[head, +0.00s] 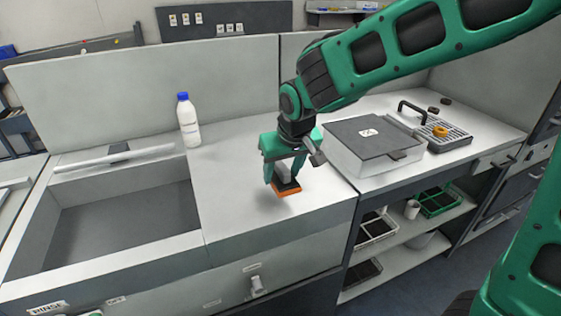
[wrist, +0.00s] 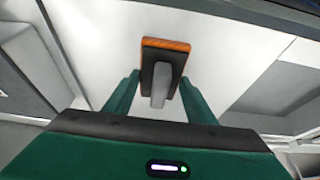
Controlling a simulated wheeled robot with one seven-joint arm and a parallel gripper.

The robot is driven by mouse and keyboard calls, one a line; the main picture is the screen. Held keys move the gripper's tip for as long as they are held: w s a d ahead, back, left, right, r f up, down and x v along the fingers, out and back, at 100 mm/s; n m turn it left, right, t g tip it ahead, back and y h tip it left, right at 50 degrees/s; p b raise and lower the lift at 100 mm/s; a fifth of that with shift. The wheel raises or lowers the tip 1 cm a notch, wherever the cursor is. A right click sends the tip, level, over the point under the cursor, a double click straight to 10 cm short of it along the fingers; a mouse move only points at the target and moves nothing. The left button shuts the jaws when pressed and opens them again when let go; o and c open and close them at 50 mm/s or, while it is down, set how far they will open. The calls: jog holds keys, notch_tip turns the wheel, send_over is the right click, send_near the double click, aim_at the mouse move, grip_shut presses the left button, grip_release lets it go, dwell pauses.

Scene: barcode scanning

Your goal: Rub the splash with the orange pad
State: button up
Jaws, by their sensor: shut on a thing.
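The orange pad (head: 287,190) has a dark top layer and a grey grip. My gripper (head: 284,175) is shut on its grip, over the white counter (head: 240,215) between the sink and the grey-lidded box. The pad is low over the counter; I cannot tell whether it touches the surface. In the wrist view the orange pad (wrist: 165,45) shows beyond the fingers, with its grey grip between the fingers of my gripper (wrist: 160,90). I cannot make out a splash in either view; it may be faint or hidden under the pad.
A white bottle with a blue cap (head: 188,120) stands at the back of the counter. The sink (head: 125,215) opens to the left. A grey-lidded box (head: 372,142) and a dark rack (head: 440,138) with an orange ring stand to the right. Bare counter surrounds the pad.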

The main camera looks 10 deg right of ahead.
aim_at(281, 165)
jog(key=shift+r, duration=1.7)
jog(key=shift+f, duration=0.1)
